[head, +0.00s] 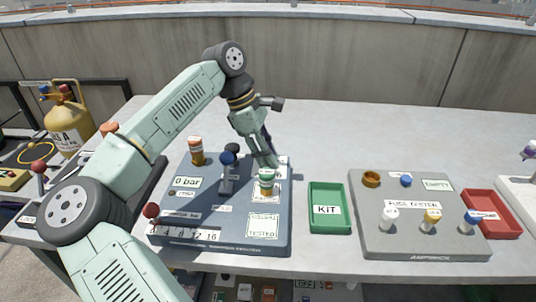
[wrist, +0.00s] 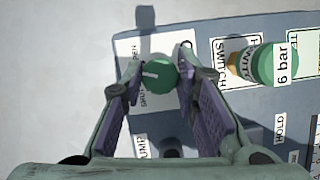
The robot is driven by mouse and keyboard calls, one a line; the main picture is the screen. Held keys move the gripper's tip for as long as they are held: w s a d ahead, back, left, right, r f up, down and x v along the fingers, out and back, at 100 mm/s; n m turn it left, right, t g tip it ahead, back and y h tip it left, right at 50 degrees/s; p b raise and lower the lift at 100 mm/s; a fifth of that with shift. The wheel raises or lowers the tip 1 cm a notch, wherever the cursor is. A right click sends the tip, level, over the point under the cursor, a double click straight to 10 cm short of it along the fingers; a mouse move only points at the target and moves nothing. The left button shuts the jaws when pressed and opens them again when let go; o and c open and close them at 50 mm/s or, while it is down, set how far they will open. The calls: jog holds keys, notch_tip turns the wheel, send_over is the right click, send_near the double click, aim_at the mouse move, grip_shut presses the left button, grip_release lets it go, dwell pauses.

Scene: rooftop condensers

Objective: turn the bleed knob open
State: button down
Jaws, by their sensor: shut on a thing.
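The bleed knob (wrist: 158,75) is round and green with a white pointer line, seen in the wrist view on a white plate (wrist: 135,60) lettered SHUT and OPEN. Its white line points to the left in that view, toward the lettered side; I cannot tell exactly which word it meets. My gripper (wrist: 160,80) is closed around the knob, one purple-padded finger on each side. In the head view my gripper (head: 270,158) reaches down to the back right of the blue-grey tester panel (head: 185,240), and the knob itself is hidden there.
A green-capped fitting with a 6 bar tag (wrist: 275,65) stands close to the right finger. A green KIT tray (head: 345,228) and a fuse tester (head: 385,245) are to the right. The back of the table is clear.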

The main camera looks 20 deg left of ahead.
jog(key=m+g, duration=0.1)
jog(key=m, duration=0.4)
jog(key=shift+w+g, duration=0.1)
jog(key=shift+g, duration=0.3)
dwell(0.4)
jog(key=c, duration=1.2)
grip_release()
jog(key=shift+c, duration=0.2)
jog(key=v, duration=1.2)
jog(key=shift+d, duration=0.2)
jog(key=shift+w+r, duration=0.1)
jog(key=shift+w, duration=0.05)
